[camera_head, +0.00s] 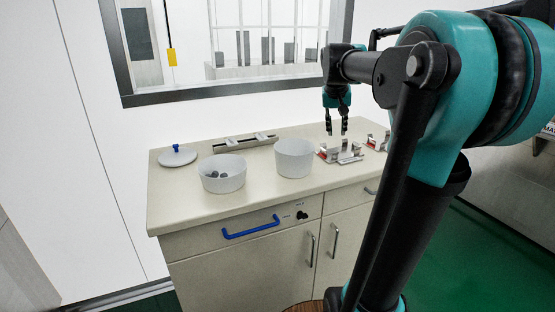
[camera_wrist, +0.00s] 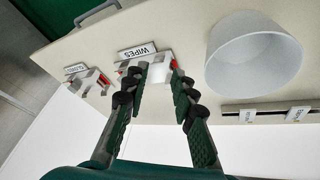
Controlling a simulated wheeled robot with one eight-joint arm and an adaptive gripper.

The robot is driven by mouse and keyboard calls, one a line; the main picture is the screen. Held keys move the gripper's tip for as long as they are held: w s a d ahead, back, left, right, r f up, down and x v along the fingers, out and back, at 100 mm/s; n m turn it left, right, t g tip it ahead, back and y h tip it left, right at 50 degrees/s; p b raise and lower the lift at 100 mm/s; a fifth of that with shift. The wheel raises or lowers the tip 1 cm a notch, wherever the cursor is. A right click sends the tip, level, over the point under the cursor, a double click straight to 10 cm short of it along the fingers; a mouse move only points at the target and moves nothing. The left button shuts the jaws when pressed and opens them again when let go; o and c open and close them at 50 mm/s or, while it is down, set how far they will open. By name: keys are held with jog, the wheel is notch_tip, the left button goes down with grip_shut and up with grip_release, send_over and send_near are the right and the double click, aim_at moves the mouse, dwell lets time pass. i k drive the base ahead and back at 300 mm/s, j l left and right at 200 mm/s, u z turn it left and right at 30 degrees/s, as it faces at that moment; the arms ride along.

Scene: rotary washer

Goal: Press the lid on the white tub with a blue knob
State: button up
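A white lid with a blue knob (camera_head: 176,157) lies on the counter at the far left. A white tub (camera_head: 222,181) with several dark round pieces in it stands in front and to the right of the lid, its top open. A taller white tub (camera_head: 294,160) stands near the middle; it also shows in the wrist view (camera_wrist: 252,60), where it looks empty. My gripper (camera_head: 337,133) is open and empty, pointing down over the right part of the counter. In the wrist view its fingers (camera_wrist: 158,82) are apart, above a holder labelled WIPES. The lid is out of the wrist view.
The WIPES holder (camera_wrist: 137,51) and a GLOVES holder (camera_wrist: 76,69) stand at the counter's right. A metal rail (camera_head: 245,142) with labels runs along the back. A blue handle (camera_head: 251,228) and a black knob (camera_head: 302,215) are on the counter's front. A window is behind.

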aim_at(175, 157)
jog(key=i+j+u, duration=0.3)
jog(key=j, duration=0.2)
jog(key=i+j+u, duration=0.3)
jog(key=j, duration=0.1)
